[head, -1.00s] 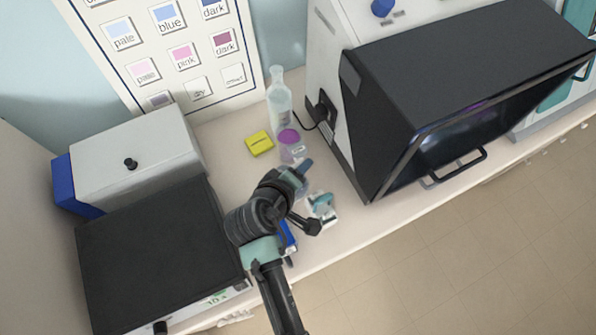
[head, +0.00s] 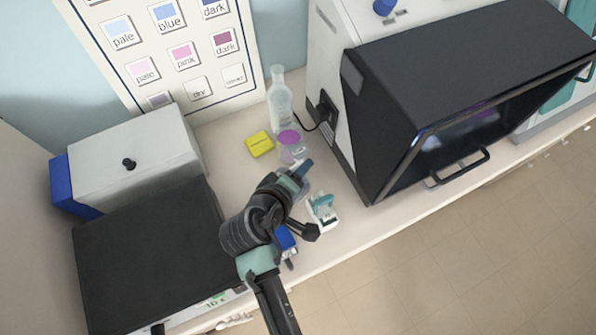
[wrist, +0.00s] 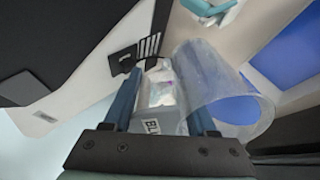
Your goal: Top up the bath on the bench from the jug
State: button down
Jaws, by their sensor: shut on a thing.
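My gripper (wrist: 164,112) has its two blue fingers closed about a pale grey block (wrist: 160,95) with a label that reads "BLU" in part. A clear round vessel (wrist: 225,75), which looks like the jug, lies tilted against this block and beside the right finger. Whether block and vessel are one piece is hard to tell. In the head view my gripper (head: 300,174) is above the bench, and the arm hides most of what it holds. A clear vessel with a purple top (head: 290,140) stands just beyond the fingers. Which vessel is the bath is not clear.
A clear bottle (head: 280,100) and a yellow block (head: 260,144) stand behind. A white and teal item (head: 323,212) is right of the gripper, near the bench's front edge. A large black-fronted machine (head: 450,85) bounds the right, a dark-topped unit (head: 150,255) the left.

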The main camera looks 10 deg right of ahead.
jog(key=shift+s+a+t+h+b, duration=0.2)
jog(key=shift+t+h+b, duration=0.5)
jog(key=shift+b, duration=1.3)
dwell(0.3)
jog(key=shift+r+t+b, duration=0.1)
jog(key=shift+t+b, duration=0.2)
jog(key=shift+s+a+b, duration=0.1)
jog(key=shift+b, duration=0.35)
dwell(0.6)
jog(key=shift+s+a+t+h+b, duration=0.15)
jog(key=shift+t+h+b, duration=0.25)
jog(key=shift+b, duration=0.55)
jog(key=shift+s+a+f+t+h+b, duration=0.4)
jog(key=shift+t+h+b, duration=0.3)
jog(key=shift+b, duration=2.05)
dwell(0.6)
